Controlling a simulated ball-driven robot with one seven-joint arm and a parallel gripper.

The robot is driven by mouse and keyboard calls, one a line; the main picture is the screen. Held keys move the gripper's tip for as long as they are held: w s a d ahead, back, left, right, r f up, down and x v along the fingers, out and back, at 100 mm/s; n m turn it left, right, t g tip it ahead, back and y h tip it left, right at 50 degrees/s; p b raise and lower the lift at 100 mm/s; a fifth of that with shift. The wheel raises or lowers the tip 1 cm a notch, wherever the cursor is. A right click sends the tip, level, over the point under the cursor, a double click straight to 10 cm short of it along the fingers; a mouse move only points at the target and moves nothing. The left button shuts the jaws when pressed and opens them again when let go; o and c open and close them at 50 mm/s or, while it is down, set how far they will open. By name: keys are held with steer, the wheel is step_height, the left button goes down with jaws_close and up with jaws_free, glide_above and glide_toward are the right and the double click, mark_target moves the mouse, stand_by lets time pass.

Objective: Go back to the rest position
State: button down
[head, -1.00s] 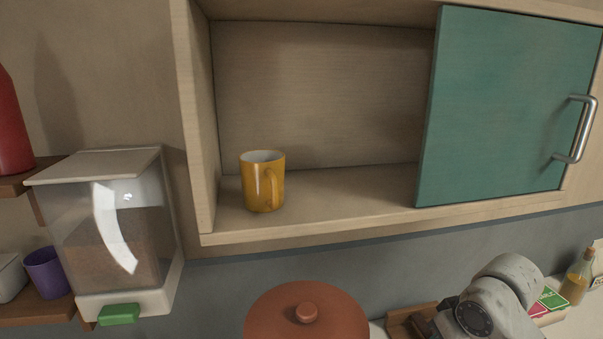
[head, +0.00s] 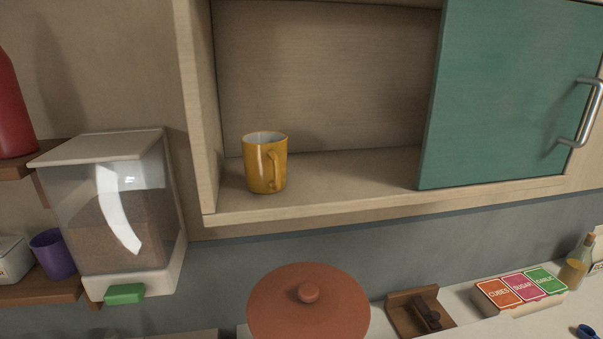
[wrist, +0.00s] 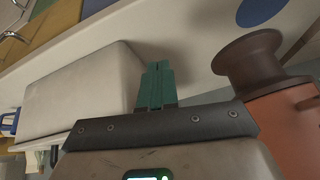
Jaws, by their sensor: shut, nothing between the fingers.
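My gripper (wrist: 155,84) shows in the wrist view, with its green fingers shut together and nothing between them. It is beside a reddish-brown pot-like object (wrist: 285,125) with a dark knob at the right and a pale box-shaped thing (wrist: 85,88) at the left. No part of my arm shows in the head view now. A yellow mug (head: 265,163) stands upright in the open left part of the wall cabinet (head: 330,205), its handle toward the right.
A green cabinet door (head: 510,95) covers the right part. A clear dispenser (head: 115,215) hangs at left beside shelves. Below are a round terracotta lid (head: 308,305), a brown wooden block (head: 420,312), labelled boxes (head: 520,290) and a bottle (head: 577,265).

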steer(key=s+d+f+g+b, duration=0.2)
steer(key=s+f, duration=0.4)
steer(key=s, duration=0.1)
steer(key=s+d+f+g+h+b, duration=0.1)
steer(key=s+d+f+g+b, duration=0.1)
steer(key=s+f, duration=0.4)
steer(key=shift+s+d+f+m+g+b, duration=0.3)
steer(key=shift+s+m+b, duration=0.1)
steer(key=shift+s+b, duration=0.45)
